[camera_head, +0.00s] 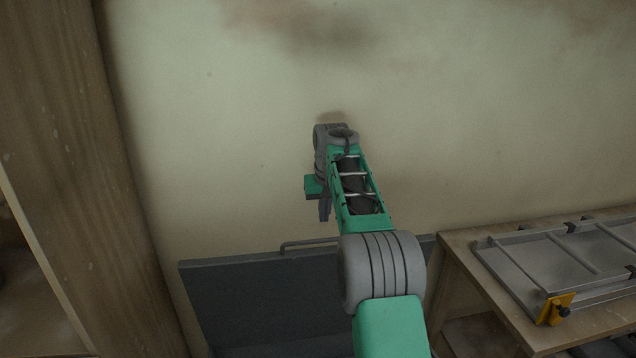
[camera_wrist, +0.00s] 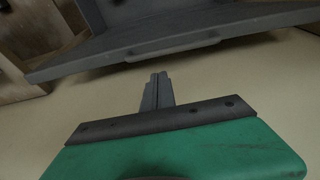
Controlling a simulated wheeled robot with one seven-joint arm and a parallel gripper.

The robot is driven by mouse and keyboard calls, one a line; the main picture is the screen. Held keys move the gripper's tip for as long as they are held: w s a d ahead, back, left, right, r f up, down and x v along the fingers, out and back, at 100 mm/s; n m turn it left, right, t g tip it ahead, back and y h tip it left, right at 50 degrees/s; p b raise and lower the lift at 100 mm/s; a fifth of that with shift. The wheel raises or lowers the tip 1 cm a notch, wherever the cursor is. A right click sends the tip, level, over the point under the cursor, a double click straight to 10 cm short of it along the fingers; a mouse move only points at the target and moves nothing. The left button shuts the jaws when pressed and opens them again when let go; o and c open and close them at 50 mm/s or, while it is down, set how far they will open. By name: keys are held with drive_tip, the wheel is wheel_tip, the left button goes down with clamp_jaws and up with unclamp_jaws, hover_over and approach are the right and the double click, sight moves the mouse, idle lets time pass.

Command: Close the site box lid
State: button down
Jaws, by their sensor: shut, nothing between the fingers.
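The site box lid (camera_head: 255,305) is a dark grey panel that stands raised against the plaster wall, with a bar handle (camera_head: 308,242) along its top edge. The lid also shows across the top of the wrist view (camera_wrist: 100,52), with its handle (camera_wrist: 175,48) on the near edge. My gripper (camera_head: 324,215) is above the handle and apart from it. In the wrist view its fingers (camera_wrist: 156,80) are together and empty, pointing towards the lid edge. The box body is mostly hidden below the frame, and my arm covers the lid's right part.
A wooden table (camera_head: 455,262) stands to the right, with a metal-framed tool (camera_head: 560,262) with a yellow part on it. A wooden post (camera_head: 85,180) rises at the left. The plaster wall (camera_head: 230,130) is close behind my arm.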

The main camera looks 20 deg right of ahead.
wheel_tip(320, 180, up, 2)
drive_tip(key=w+d+r, duration=0.1)
drive_tip(key=w, duration=0.1)
drive_tip(key=p, duration=0.3)
hover_over(326, 246)
drive_tip(key=x, duration=0.3)
drive_tip(key=s+x, duration=0.1)
drive_tip(key=x, duration=0.5)
drive_tip(key=shift+s+a+f, duration=0.2)
drive_tip(key=shift+s+f, duration=0.15)
drive_tip(key=shift+f, duration=0.1)
drive_tip(key=shift+s+f, duration=0.15)
drive_tip(key=shift+s, duration=0.15)
drive_tip(key=shift+a+f+b, duration=0.1)
drive_tip(key=shift+f+b, duration=0.05)
drive_tip(key=shift+b, duration=0.3)
